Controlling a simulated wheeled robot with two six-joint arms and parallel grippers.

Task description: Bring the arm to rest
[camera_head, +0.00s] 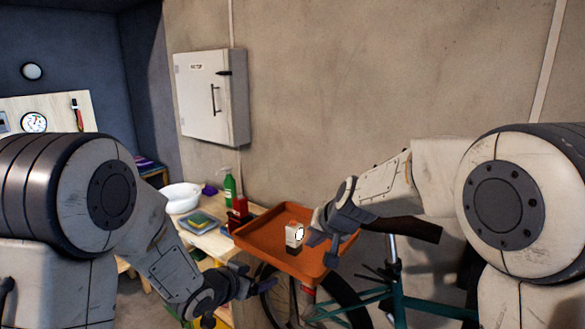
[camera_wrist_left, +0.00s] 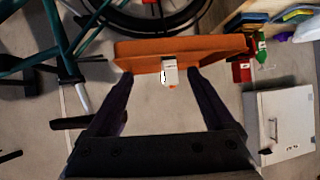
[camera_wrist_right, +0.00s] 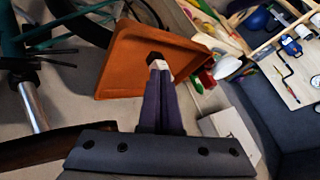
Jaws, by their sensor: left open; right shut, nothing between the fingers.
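My left gripper (camera_head: 243,285) is open and empty. In the head view it is low, left of the bicycle and in front of the workbench; its spread fingers (camera_wrist_left: 160,76) show in the left wrist view. My right gripper (camera_head: 322,240) is shut with nothing in it, at the right side of the orange tray (camera_head: 262,238) in the head view. Its closed fingers (camera_wrist_right: 160,72) overlap the tray in the right wrist view. A small white item with a dark base (camera_head: 294,234) stands in the tray. I cannot tell whether the right fingertips touch it.
A wooden workbench (camera_head: 213,243) holds a white bowl (camera_head: 181,196), a green bottle (camera_head: 229,187), a red container (camera_head: 240,207) and a sponge-like block (camera_head: 198,222). A teal bicycle (camera_head: 398,290) stands below and right of the tray. A grey wall cabinet (camera_head: 205,95) hangs behind.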

